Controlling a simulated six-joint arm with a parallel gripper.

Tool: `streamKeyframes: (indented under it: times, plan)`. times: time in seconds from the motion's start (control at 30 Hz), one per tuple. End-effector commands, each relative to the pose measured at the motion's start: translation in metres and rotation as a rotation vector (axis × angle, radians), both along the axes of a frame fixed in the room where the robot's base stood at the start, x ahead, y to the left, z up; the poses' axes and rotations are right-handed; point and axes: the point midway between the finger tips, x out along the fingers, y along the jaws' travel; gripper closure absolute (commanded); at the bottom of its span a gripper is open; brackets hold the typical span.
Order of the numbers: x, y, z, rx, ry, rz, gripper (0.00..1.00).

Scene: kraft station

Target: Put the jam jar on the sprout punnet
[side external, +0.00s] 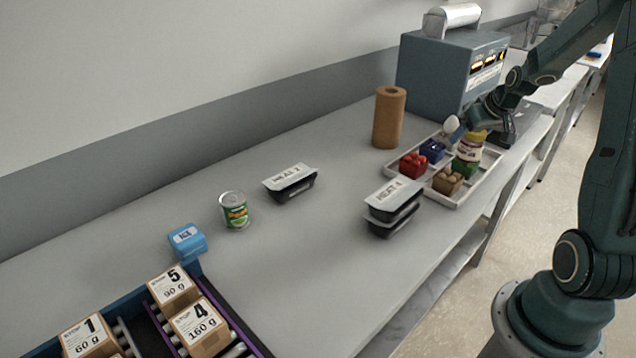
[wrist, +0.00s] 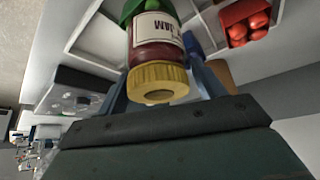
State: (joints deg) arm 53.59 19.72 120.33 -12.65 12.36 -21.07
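The jam jar (side external: 470,147) has a yellow lid, a pale label and dark red contents. It stands about upright over the green sprout punnet (side external: 463,169) and looks to rest on it. In the wrist view the jar (wrist: 157,55) has its lid towards me, with the green punnet (wrist: 136,8) beyond its base. My gripper (side external: 462,130) is at the jar's lid. In the wrist view its blue fingers flank the jar, close on both sides. Whether they press on the jar or stand slightly apart is unclear. Much of the punnet is hidden by the jar.
A white divided tray (side external: 458,202) holds the red punnet (side external: 413,165), blue punnet (side external: 432,150) and brown punnet (side external: 447,181). A paper roll (side external: 389,118) and blue-grey machine (side external: 440,75) stand behind. Stacked black meal trays (side external: 392,210) sit left of it. The front-middle bench is clear.

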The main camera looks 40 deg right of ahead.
Motion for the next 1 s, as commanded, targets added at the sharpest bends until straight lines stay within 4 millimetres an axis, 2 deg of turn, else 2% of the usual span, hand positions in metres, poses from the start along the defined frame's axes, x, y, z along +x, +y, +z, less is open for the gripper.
streamKeyframes:
  times: [0.33, 0.57, 0.77, 1.0]
  plan:
    - [0.0, 0.0, 0.001, 0.0, 0.0, 0.0, 0.25]
    - [-0.003, 0.001, 0.008, -0.001, -0.001, 0.0, 0.25]
    - [-0.01, 0.005, 0.023, -0.002, -0.001, -0.002, 0.25]
    - [-0.024, 0.012, 0.05, -0.003, -0.003, -0.001, 0.25]
